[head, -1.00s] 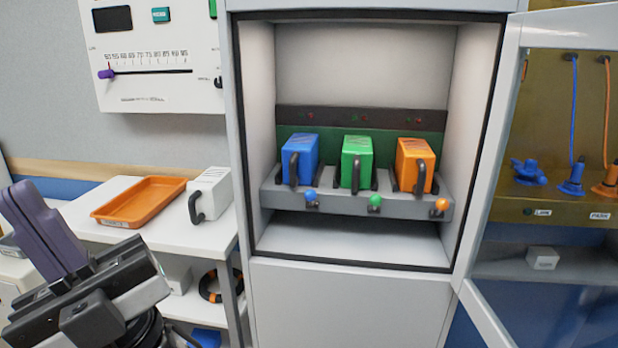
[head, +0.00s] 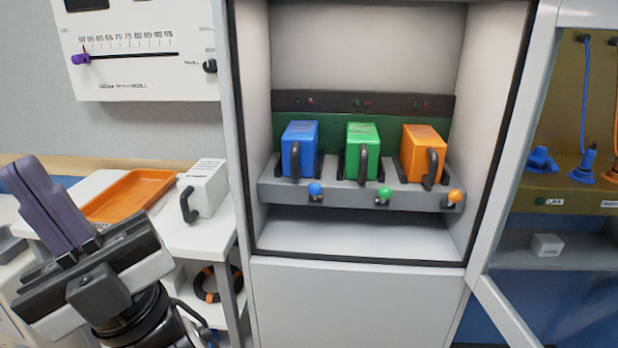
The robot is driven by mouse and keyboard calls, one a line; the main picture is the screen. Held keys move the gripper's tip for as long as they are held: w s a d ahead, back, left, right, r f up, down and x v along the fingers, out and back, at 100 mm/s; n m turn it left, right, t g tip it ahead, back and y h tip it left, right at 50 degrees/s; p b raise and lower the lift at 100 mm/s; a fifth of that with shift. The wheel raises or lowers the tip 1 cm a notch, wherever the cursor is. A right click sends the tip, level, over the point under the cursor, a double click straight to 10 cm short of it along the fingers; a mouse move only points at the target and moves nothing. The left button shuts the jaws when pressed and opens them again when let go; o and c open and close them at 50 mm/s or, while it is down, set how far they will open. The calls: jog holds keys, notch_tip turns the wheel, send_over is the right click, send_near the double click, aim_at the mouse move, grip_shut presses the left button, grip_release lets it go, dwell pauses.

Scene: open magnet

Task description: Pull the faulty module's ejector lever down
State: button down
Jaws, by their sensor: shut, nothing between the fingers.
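Three modules stand side by side in the open cabinet: a blue module (head: 303,140), a green module (head: 363,138) and an orange module (head: 421,145), each with a black front handle. Below them, on the grey shelf front, are levers with a blue knob (head: 315,188), a green knob (head: 384,192) and an orange knob (head: 455,196). Small red and green lights (head: 358,103) show above the modules; I cannot tell which marks the faulty one. My gripper (head: 30,166), with purple fingers, is shut and empty at the lower left, well apart from the cabinet.
A side table (head: 205,237) left of the cabinet holds an orange tray (head: 128,194) and a white module with a black handle (head: 205,187). The cabinet door (head: 512,150) stands open at the right. A wall panel with a slider (head: 130,55) hangs upper left.

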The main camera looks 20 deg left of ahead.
jog(key=w+a+m+t+p, duration=0.25)
jog(key=w+m+t, duration=0.35)
jog(key=m+t, duration=0.5)
jog(key=w+a+m+t+p, duration=0.1)
jog(key=w+a+m+t, duration=0.45)
jog(key=t, duration=1.05)
jog(key=w+d+f+m+t+h+p, duration=0.1)
jog(key=w+f+m+h, duration=0.1)
jog(key=w+h, duration=0.2)
jog(key=w+d+f+m+t+h+p, duration=0.1)
jog(key=w+d+f+m+t+h, duration=0.1)
jog(key=w+h, duration=0.3)
jog(key=w+d+f+m+t+h+p, duration=0.1)
jog(key=w+f+m+h+p, duration=0.1)
jog(key=w, duration=0.7)
jog(key=shift+w+d+f+m+t+h, duration=0.15)
jog(key=shift+d+f+m+h, duration=0.1)
jog(key=shift+m+h, duration=0.35)
jog(key=shift+w+d+f+m+t+h, duration=0.15)
jog(key=shift+f+m+h, duration=0.1)
jog(key=shift+h, duration=0.55)
jog(key=m+g+h+p, duration=0.2)
jog(key=m+h, duration=0.1)
jog(key=h, duration=0.5)
send_near(309, 188)
jog(key=r, duration=0.2)
jog(key=shift+d, duration=0.1)
jog(key=p+x, duration=0.2)
jog(key=x, duration=0.8)
jog(key=shift+r, duration=0.2)
